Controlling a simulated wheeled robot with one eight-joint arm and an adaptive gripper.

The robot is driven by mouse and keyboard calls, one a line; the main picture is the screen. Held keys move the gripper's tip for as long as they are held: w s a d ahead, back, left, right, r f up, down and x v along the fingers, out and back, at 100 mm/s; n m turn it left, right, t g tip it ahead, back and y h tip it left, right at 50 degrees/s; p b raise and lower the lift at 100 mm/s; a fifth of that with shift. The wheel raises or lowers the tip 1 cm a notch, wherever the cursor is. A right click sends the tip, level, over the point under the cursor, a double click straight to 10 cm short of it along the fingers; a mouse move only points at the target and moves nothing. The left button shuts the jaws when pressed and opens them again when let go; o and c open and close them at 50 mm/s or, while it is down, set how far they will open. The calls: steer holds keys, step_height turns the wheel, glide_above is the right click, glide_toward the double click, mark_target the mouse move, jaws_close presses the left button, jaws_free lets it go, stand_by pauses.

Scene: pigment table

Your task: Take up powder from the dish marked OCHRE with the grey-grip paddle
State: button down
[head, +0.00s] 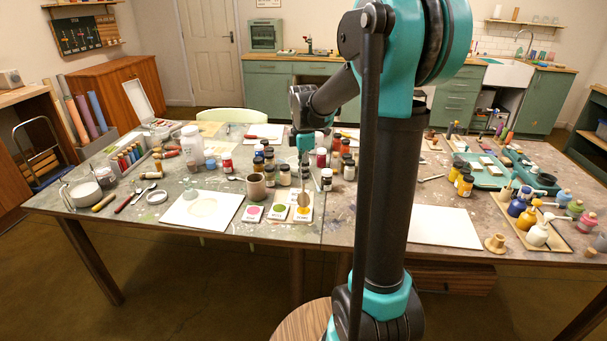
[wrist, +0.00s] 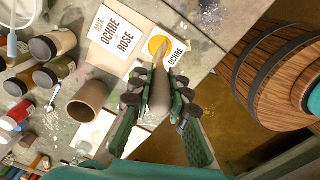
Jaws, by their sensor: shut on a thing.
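My gripper (wrist: 155,100) is shut on the grey-grip paddle (wrist: 160,88), with a finger on each side of the grey handle. The paddle's narrow far end points at the yellow powder of the dish marked OCHRE (wrist: 176,53) and overlaps its edge in the wrist view. I cannot tell whether the tip touches the powder. In the head view the OCHRE dish (head: 303,216) is the rightmost of the marked dishes, with my gripper (head: 304,160) above it. A card (wrist: 115,38) reading MIX OCHRE ROSE lies beside the dish.
A brown cup (head: 256,187) and several dark-lidded jars stand close behind and left of the dishes. Green (head: 278,209) and pink (head: 253,212) dishes lie to the left. A white sheet (head: 443,226) lies right; the table's front edge is near.

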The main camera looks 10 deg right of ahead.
steer(key=shift+f, duration=0.55)
stand_by(1.4)
steer(key=shift+r, duration=0.1)
steer(key=shift+r, duration=3.4)
